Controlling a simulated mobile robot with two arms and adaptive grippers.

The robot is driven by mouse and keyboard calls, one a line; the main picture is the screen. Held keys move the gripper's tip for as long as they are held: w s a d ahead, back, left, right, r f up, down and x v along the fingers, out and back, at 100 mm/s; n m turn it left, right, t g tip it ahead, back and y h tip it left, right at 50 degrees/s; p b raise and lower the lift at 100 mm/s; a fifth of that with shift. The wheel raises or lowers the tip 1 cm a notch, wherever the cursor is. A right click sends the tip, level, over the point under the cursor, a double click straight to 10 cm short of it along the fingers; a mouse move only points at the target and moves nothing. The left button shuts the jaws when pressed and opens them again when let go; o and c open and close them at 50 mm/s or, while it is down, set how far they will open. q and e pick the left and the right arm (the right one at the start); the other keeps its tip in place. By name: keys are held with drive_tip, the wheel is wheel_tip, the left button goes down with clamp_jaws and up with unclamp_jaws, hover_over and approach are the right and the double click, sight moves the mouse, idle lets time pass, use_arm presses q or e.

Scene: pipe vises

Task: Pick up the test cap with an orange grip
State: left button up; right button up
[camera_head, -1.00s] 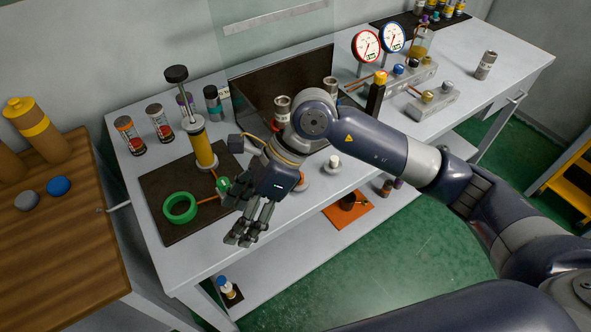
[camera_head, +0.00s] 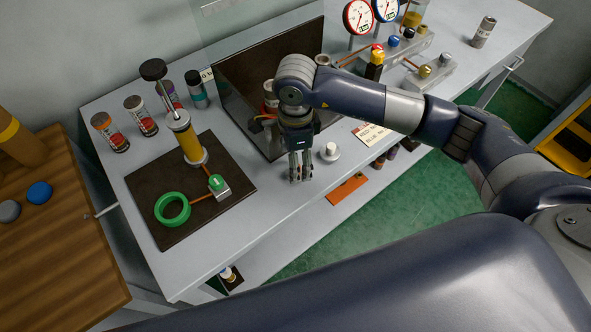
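My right gripper (camera_head: 300,178) points down over the bench's front part, left of a small round cap with a white knob (camera_head: 330,152). Its fingers look close together from this angle, and I cannot tell whether they are open or shut. No cap with an orange grip shows clearly; the spot under and behind the fingers is hidden by my gripper. My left gripper is not in view.
A dark mat (camera_head: 150,195) on the left holds a yellow pump (camera_head: 187,140), a green ring (camera_head: 172,209) and a green-topped block (camera_head: 218,185). Cans stand behind. A dark panel (camera_head: 240,60) and gauges (camera_head: 358,16) are at the back. A label card (camera_head: 371,133) lies right.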

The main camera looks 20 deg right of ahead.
drive_tip(key=f, duration=0.1)
drive_tip(key=f+p, duration=0.1)
drive_tip(key=f, duration=0.1)
drive_tip(key=shift+s+f, duration=0.25)
drive_tip(key=shift+f, duration=0.05)
drive_tip(key=shift+f+p, duration=0.3)
drive_tip(key=shift+w+f, duration=0.1)
drive_tip(key=shift+c, duration=0.6)
drive_tip(key=c, duration=1.1)
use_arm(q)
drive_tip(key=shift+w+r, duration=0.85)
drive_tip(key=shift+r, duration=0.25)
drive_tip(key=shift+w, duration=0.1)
